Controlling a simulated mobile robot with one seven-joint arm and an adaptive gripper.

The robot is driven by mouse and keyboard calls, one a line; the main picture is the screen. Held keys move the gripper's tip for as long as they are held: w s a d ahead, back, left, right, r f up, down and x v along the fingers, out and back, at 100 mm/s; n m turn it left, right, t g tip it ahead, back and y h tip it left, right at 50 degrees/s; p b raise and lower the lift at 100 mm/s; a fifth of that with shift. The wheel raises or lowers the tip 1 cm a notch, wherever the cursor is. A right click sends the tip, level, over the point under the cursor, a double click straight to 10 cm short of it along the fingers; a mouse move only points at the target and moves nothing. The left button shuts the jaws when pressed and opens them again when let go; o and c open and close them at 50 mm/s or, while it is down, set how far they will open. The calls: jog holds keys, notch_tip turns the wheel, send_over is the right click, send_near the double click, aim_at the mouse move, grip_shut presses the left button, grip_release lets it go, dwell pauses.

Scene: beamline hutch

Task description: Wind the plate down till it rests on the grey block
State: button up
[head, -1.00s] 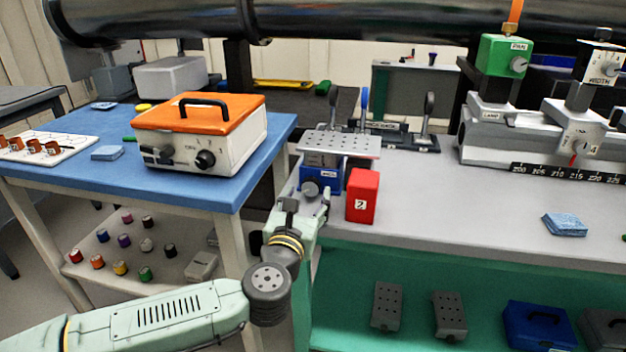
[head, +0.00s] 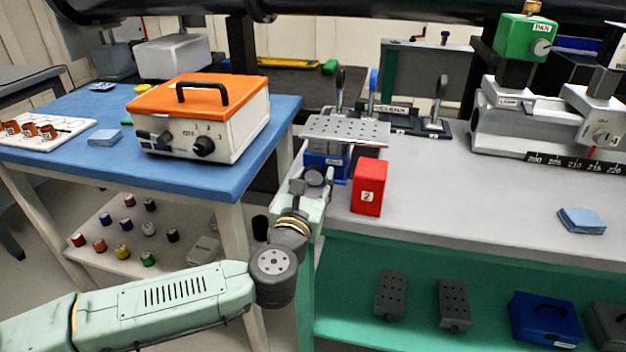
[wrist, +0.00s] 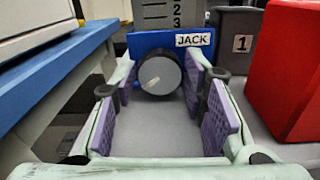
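The jack has a blue body (head: 325,166) labelled JACK and a perforated metal plate (head: 345,130) on top. Its round dark knob (wrist: 160,75) faces me, with a pale mark pointing to the lower left. A numbered scale (wrist: 168,14) stands above the body in the wrist view. The grey block (wrist: 238,47), labelled 1, stands right of the jack; in the head view it is mostly hidden behind the red block. I cannot see the gap between plate and block. My gripper (wrist: 160,88) is open, its purple pads either side of the knob, apparently not touching it.
A red block (head: 368,187) labelled 2 stands just right of my gripper. The blue table (head: 250,150) with an orange-lidded box (head: 200,115) is close on the left.

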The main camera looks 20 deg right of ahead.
jog(key=c, duration=0.7)
jog(key=n+b, duration=0.2)
jog(key=n, duration=0.1)
jog(key=shift+f, duration=0.1)
jog(key=shift+n+b, duration=0.75)
jog(key=shift+n, duration=0.85)
jog(key=o, duration=1.1)
jog(key=shift+o, duration=0.2)
